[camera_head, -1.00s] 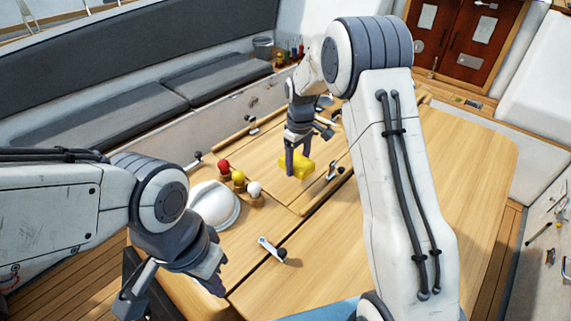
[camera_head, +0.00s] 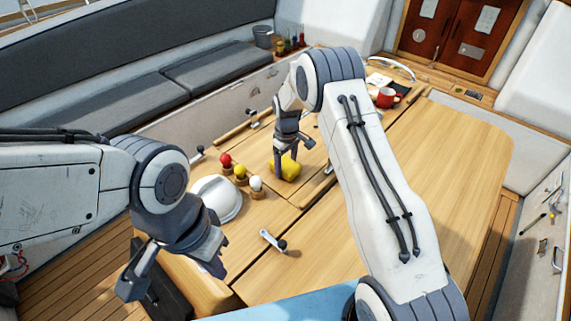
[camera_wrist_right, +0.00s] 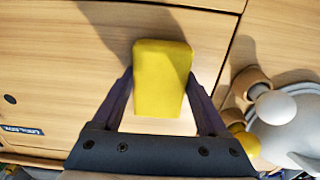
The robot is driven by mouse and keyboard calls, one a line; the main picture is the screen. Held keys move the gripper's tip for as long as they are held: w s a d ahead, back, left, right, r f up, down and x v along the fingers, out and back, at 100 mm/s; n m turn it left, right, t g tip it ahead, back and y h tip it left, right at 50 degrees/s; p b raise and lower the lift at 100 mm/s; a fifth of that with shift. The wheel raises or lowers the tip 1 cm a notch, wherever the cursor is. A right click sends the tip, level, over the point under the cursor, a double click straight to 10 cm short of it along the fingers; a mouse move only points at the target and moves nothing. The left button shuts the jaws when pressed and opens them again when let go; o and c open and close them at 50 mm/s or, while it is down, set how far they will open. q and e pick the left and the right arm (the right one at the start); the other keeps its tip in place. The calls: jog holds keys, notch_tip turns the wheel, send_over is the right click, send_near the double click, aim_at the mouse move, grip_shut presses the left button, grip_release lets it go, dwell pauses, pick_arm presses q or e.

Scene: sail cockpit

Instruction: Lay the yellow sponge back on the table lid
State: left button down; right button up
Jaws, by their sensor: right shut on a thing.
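The yellow sponge (camera_head: 287,167) is at the wooden table lid (camera_head: 245,150), and it also shows in the right wrist view (camera_wrist_right: 162,78). My right gripper (camera_head: 287,160) is shut on the sponge from above, with a finger on either side in the wrist view (camera_wrist_right: 163,95). The sponge is low over the lid; I cannot tell whether it touches the wood. My left gripper (camera_head: 172,275) is at the lower left, away from the sponge, with its two fingers apart and nothing between them.
Red, yellow and white balls on wooden cups (camera_head: 240,174) stand beside a white domed object (camera_head: 217,197), left of the sponge. A metal latch with a black knob (camera_head: 272,241) lies nearer. A red mug (camera_head: 386,97) stands at the back. The table's right side (camera_head: 450,160) is clear.

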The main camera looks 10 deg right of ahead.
aim_at(286, 164)
jog(key=o, duration=1.2)
jog(key=shift+f, duration=0.15)
jog(key=shift+o, duration=0.2)
notch_tip(286, 164, up, 11)
jog(key=b, duration=0.4)
jog(key=s+a+r, duration=0.7)
jog(key=s+a, duration=0.4)
jog(key=s, duration=0.3)
jog(key=s+f, duration=0.1)
jog(key=s, duration=2.3)
jog(key=shift+a+y, duration=0.4)
